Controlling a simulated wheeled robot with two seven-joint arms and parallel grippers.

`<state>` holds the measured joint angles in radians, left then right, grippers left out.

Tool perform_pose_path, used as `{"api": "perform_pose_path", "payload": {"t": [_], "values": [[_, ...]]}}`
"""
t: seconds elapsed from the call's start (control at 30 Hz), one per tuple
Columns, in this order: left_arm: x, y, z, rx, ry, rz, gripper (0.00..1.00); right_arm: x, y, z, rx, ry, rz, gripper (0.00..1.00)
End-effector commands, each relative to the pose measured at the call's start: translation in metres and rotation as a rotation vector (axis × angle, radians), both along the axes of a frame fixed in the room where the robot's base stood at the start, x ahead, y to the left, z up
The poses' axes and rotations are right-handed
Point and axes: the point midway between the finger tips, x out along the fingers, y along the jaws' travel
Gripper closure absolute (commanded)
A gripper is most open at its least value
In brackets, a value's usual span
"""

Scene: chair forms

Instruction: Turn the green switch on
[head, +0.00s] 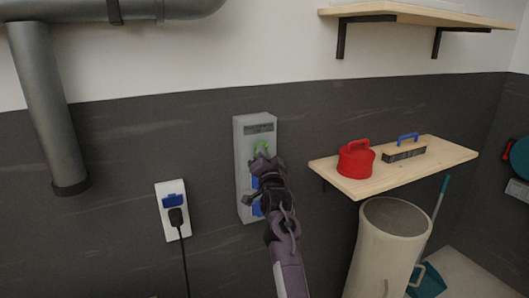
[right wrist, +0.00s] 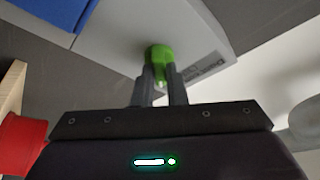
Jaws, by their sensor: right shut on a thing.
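The green switch (head: 261,146) sits near the top of a grey wall panel (head: 243,190), under a dark label. Blue parts (head: 257,208) show below it on the panel, partly hidden by my arm. My right gripper (head: 262,160) is at the green switch. In the right wrist view the green switch (right wrist: 159,55) is between the two dark fingers of the gripper (right wrist: 159,80), which are shut on it. Which way the switch is set cannot be told. My left gripper is not in view.
A white socket (head: 171,222) with a black plug is left of the panel. A beige bin (head: 375,255) stands below. A grey pipe (head: 45,105) runs at left.

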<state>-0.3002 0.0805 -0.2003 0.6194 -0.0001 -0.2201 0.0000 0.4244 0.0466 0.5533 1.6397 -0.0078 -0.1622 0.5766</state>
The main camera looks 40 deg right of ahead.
Motion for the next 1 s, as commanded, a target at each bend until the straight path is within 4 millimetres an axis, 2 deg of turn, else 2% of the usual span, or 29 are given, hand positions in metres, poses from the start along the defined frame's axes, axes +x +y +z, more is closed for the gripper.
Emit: {"api": "perform_pose_path", "payload": {"t": [0.6,1.0], "values": [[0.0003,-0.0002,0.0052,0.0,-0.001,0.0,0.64,0.0009,0.0023,0.0021,0.548,-0.173,0.002,1.0],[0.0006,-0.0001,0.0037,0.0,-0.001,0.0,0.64,0.0008,0.002,0.002,0.77,-0.242,0.001,1.0]]}}
